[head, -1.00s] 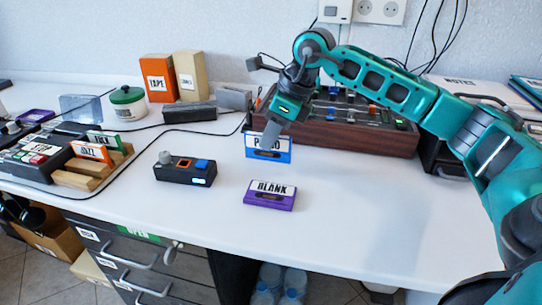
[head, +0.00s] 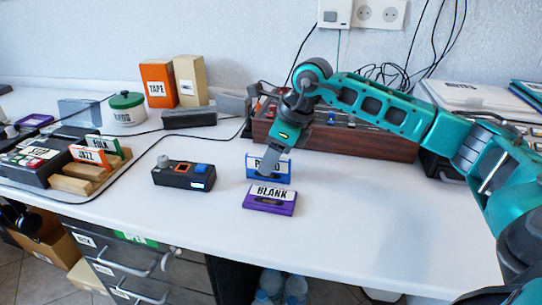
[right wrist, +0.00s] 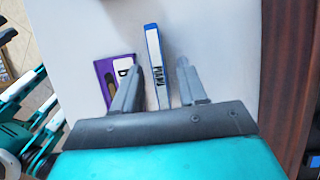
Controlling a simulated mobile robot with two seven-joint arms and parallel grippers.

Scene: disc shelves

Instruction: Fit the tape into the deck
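A blue tape with a white label that seems to read PIANO (head: 283,172) stands upright on the white table; its blue edge and label also show in the right wrist view (right wrist: 154,62). My right gripper (head: 268,172) reaches down over it. In the right wrist view the fingers (right wrist: 157,62) are apart, one on each side of the tape, with a gap to it on both sides. A purple tape labelled BLANK (head: 269,201) lies flat just in front. A dark machine with a label and coloured keys (head: 35,160), perhaps the deck, sits far left. My left gripper is out of view.
A wooden rack (head: 80,182) holds FOLK and JAZZ tapes. A wood-sided mixer (head: 345,143) stands behind. A black cable crosses the table. The right front of the table is clear.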

